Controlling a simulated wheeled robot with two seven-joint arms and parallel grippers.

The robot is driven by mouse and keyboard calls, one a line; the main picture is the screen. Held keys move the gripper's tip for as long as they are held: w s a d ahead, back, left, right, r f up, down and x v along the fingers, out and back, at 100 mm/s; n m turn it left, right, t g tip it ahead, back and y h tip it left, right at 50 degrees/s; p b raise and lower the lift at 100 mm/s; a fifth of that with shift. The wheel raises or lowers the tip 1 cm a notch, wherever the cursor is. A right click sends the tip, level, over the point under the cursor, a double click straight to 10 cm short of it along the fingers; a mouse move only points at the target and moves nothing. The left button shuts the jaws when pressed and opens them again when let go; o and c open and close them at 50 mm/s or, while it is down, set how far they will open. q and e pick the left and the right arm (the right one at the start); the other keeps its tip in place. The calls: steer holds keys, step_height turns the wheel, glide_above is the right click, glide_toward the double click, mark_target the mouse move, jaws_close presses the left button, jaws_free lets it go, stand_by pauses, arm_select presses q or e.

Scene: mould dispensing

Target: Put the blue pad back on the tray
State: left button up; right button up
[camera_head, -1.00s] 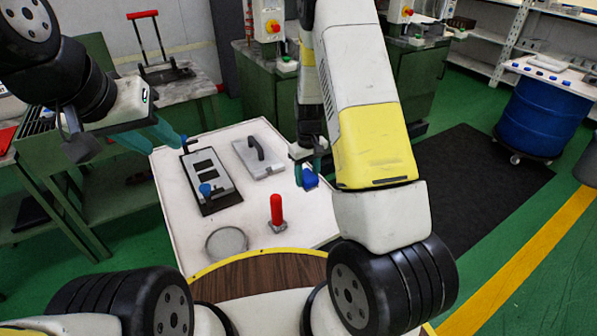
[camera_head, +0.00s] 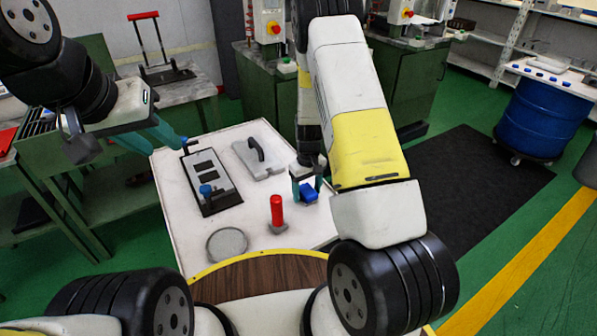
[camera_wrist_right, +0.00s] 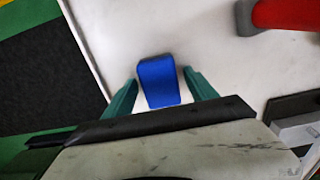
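The blue pad (camera_head: 308,193) is at the right part of the white table. In the right wrist view the pad (camera_wrist_right: 160,82) shows between two green fingertips, with narrow gaps on both sides. My right gripper (camera_head: 307,186) is open around it; the wrist view shows its fingers (camera_wrist_right: 161,75) apart. Whether the pad rests flat on the table is hard to tell. My left gripper (camera_head: 172,138) hangs at the table's far left corner; its finger gap is unclear. A dark tray (camera_head: 222,203) with a grey plate lies at the table's left, with a blue knob-like piece (camera_head: 205,189) on it.
A grey handled block (camera_head: 260,158), a red-handled tool (camera_head: 277,212) and a round grey dish (camera_head: 227,243) stand on the table (camera_head: 175,225). A white top (camera_head: 540,72) with several small blue pieces sits on a blue drum (camera_head: 543,115) at right.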

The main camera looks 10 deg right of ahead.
steer(key=shift+r, duration=0.15)
step_height(320, 180, up, 12)
step_height(320, 180, up, 18)
steer(key=m+t+y, duration=0.2)
steer(key=t, duration=0.1)
glide_above(307, 190)
steer(key=s+a, duration=0.2)
steer(key=s, duration=0.6)
steer(key=s+r+t, duration=0.1)
steer(key=s+r, duration=0.4)
steer(key=s, duration=0.3)
steer(key=s+r+m+t, duration=0.1)
steer(key=s+r, duration=0.3)
steer(key=s, duration=0.4)
steer(key=shift+r+t, duration=0.35)
steer(key=shift+t, duration=0.25)
